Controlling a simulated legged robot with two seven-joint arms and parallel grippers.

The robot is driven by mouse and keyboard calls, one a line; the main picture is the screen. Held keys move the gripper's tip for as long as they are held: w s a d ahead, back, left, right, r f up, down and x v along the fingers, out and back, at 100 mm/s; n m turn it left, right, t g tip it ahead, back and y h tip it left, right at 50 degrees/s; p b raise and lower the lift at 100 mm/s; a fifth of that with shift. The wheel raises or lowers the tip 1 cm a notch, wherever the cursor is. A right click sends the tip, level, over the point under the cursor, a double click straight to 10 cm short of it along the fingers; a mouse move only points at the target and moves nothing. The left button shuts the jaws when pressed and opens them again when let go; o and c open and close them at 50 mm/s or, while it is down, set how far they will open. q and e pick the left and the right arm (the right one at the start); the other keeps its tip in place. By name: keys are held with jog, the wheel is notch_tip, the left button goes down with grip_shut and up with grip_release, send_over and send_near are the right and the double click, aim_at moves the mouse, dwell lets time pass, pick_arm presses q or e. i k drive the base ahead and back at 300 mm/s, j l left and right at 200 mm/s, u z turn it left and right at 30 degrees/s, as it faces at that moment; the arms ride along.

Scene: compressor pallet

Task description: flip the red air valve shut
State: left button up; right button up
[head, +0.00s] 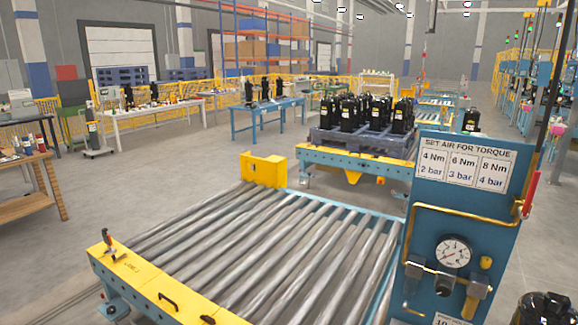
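The red air valve handle (530,194) is at the upper right edge of the blue air panel (480,225). The handle is long and narrow, and it stands steeply, leaning a little, close to the end of the brass pipe (460,212). A dark hose or rod (551,95) runs down to it from above. A round pressure gauge (453,252) sits on the panel below the pipe; its reading is too small to tell. Neither of my grippers is in view, and nothing touches the handle.
A roller conveyor (270,250) with yellow end plates lies left of the panel. Behind it, a pallet (355,143) carries several black compressors. A dark object (545,308) is cut off at the lower right.

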aim_at(523, 212)
jog(key=z, duration=1.35)
